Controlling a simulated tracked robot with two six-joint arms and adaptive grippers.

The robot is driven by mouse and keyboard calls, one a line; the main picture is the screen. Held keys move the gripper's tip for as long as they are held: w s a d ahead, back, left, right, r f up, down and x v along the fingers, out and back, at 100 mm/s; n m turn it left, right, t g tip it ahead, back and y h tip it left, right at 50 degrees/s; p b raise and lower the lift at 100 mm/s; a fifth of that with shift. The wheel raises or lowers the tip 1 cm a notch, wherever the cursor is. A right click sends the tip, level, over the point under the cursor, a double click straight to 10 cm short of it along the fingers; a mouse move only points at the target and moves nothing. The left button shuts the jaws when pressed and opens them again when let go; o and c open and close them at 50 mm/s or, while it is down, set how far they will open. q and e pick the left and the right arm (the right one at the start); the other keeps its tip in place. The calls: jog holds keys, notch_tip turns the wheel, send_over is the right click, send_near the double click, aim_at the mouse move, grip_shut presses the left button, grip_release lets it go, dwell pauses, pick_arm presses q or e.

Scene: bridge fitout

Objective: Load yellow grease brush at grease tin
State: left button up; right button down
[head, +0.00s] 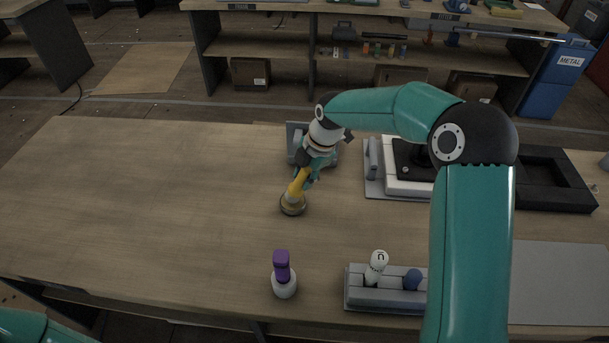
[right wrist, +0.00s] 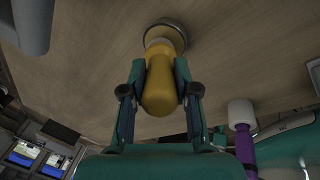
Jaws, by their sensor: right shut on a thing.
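The yellow grease brush (head: 297,187) is tilted, its handle between the fingers of my right gripper (head: 308,173). In the right wrist view, the fingers (right wrist: 160,78) close on both sides of the yellow handle (right wrist: 160,92). The brush's lower end meets a low round tin with a metallic rim (head: 293,209), seen also in the right wrist view (right wrist: 167,25). The bristles are hidden, so I cannot tell how deep they sit. My left gripper is out of view.
A purple-handled item (head: 282,267) with a white lower part stands at the front. A grey rack (head: 390,299) holds a white-knobbed item (head: 376,265) and a blue one (head: 412,279). A grey block stands behind the gripper and a black tray (head: 560,180) lies right. The table's left is clear.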

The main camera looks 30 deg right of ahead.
jog(key=shift+s+f+b, duration=0.1)
jog(key=shift+f+b, duration=0.3)
jog(key=shift+f, duration=0.05)
dwell(1.4)
jog(key=shift+r, duration=0.1)
jog(key=shift+r+p, duration=2.35)
jog(key=shift+r, duration=1.1)
